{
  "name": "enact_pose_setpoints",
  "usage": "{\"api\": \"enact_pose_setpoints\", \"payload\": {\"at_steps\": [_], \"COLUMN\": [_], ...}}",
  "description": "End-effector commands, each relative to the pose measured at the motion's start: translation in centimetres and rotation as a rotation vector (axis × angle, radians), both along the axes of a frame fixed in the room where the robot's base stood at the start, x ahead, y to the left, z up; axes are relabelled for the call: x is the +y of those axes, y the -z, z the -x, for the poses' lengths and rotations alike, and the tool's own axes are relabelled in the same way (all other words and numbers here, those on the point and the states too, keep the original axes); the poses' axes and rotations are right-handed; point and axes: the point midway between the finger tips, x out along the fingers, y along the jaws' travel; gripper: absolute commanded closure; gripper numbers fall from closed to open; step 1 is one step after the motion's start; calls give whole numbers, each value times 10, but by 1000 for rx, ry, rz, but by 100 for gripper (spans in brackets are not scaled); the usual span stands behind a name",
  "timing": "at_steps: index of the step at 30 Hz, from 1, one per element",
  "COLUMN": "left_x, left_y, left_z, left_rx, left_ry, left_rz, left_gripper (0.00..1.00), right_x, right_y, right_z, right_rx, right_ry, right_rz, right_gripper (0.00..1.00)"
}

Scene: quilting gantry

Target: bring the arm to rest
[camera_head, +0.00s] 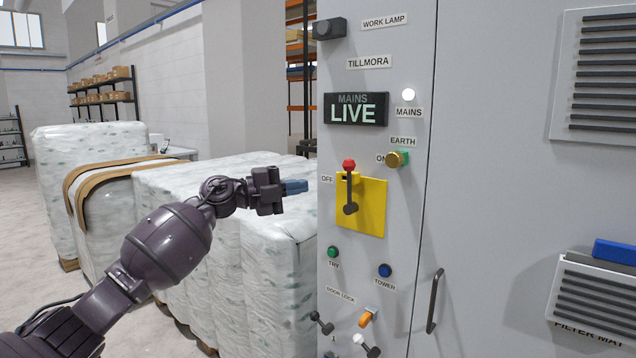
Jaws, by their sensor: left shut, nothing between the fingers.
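My left arm comes in from the lower left and reaches up toward the cabinet. My left gripper (296,187) is shut and empty, with its blue-grey fingertips pointing right. It is in the air, just left of the cabinet's edge in the picture and apart from the yellow switch plate (373,208). On that plate is a switch lever (350,192) with a red top and a dark handle hanging down. My right gripper is not in view.
The grey cabinet (460,200) fills the right side. It bears a lit LIVE sign (356,109), a lit white MAINS lamp (408,94), a brass EARTH knob (397,159), buttons and a door handle (434,301). Wrapped pallets (190,190) stand behind my arm.

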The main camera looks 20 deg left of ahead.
Motion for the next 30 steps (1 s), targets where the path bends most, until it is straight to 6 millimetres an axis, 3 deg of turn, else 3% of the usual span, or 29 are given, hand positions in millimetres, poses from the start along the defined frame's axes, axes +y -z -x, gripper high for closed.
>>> {"api": "enact_pose_setpoints", "payload": {"at_steps": [6,19,24,28,30], "left_x": [28,40,45,39,34], "left_y": [0,-1,-25,-51,-55], "left_z": [20,27,20,24,26], "left_rx": [-1,-31,-161,-252,-274], "left_ry": [-2,-11,-103,-162,-190], "left_rz": [-1,-13,46,146,207], "left_gripper": [100,100,100,100,100], "right_x": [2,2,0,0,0], "right_y": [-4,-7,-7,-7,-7], "right_z": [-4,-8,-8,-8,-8], "right_rx": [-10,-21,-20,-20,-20], "right_ry": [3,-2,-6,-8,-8], "right_rz": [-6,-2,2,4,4], "right_gripper": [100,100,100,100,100]}}
